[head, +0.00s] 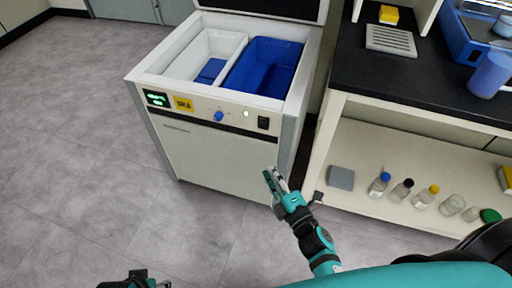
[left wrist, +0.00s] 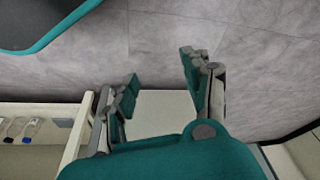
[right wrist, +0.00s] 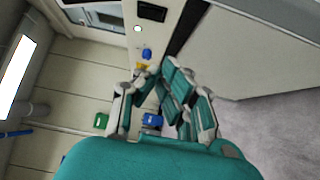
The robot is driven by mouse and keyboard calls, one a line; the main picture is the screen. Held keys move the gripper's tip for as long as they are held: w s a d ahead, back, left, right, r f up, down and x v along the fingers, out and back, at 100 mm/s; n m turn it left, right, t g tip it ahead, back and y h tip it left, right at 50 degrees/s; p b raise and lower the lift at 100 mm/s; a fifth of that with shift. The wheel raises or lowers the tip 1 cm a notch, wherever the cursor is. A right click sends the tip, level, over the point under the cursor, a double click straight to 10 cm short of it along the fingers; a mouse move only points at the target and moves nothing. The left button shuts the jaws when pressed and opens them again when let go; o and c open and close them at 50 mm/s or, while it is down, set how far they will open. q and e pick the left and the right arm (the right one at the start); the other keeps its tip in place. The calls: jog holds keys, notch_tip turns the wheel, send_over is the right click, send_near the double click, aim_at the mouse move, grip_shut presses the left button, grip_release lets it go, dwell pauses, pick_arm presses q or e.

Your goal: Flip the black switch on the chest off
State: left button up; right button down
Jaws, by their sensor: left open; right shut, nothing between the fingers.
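The black switch (head: 263,122) is at the right end of the front control panel of the white chest (head: 225,155). It also shows at the top of the right wrist view (right wrist: 152,11). I cannot tell its rocker position. My right gripper (head: 270,178) is shut and empty, in front of the chest's lower right front, below the switch and apart from it. Its closed fingers also show in the right wrist view (right wrist: 160,82). My left gripper (head: 142,280) is at the bottom edge of the head view. In the left wrist view (left wrist: 155,88) its fingers are spread, with nothing between them.
The chest is open, with a blue bin (head: 262,68) inside. A shelf (head: 350,150) with bottles stands right. Floor at left is clear.

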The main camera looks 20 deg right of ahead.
aim_at(263, 124)
pick_arm(q)
jog(key=shift+a+b+v, duration=0.25)
jog(key=shift+b+v, duration=0.05)
jog(key=shift+v, duration=0.85)
pick_arm(e)
notch_tip(263, 124, up, 3)
jog(key=shift+s+a+f+n+t, duration=0.15)
jog(key=shift+n+t, duration=0.25)
jog(key=shift+n, duration=0.4)
pick_arm(q)
jog(key=shift+s+f, duration=0.1)
jog(key=shift+f, duration=0.25)
pick_arm(e)
jog(key=w+r, duration=0.1)
jog(key=w, duration=1.2)
jog(key=shift+r, duration=0.2)
pick_arm(q)
jog(key=shift+r, duration=0.15)
pick_arm(e)
jog(key=shift+w+d, duration=0.1)
jog(key=shift+d, duration=0.1)
